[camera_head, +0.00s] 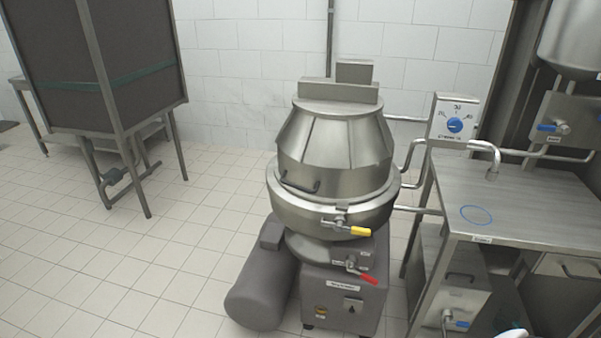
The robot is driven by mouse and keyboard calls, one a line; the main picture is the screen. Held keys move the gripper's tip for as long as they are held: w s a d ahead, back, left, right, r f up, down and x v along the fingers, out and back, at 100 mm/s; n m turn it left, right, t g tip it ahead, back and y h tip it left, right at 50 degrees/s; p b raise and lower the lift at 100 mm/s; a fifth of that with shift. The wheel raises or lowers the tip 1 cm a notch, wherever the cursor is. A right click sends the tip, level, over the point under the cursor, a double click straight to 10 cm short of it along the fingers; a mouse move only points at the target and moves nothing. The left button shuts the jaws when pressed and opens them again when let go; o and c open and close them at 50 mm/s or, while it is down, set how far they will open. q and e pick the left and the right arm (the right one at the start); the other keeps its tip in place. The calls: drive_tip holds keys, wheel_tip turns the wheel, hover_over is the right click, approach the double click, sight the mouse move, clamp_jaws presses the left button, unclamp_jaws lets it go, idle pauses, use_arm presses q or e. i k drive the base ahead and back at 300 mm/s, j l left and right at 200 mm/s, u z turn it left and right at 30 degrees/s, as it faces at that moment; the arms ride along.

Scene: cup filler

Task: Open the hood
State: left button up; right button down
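The hood (335,150) is a faceted steel dome with a dark curved handle (300,187) low on its front left. It sits down on the round steel bowl (340,210) of the machine in the middle of the view, and looks closed. Neither of my grippers shows clearly. A small white shape (513,333) at the bottom right edge is cut off, and I cannot tell what it is.
Yellow (361,231) and red (369,279) valve levers stick out at the machine's front. A grey cylinder (262,290) lies at its left. A steel table (530,200) and a blue-knobbed panel (453,122) stand at the right.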

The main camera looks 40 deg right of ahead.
sight(336, 144)
drive_tip(key=z, duration=0.45)
drive_tip(key=i+l+z, duration=0.1)
drive_tip(key=z, duration=0.3)
drive_tip(key=i+z, duration=0.45)
drive_tip(key=z, duration=0.3)
drive_tip(key=i+l, duration=0.05)
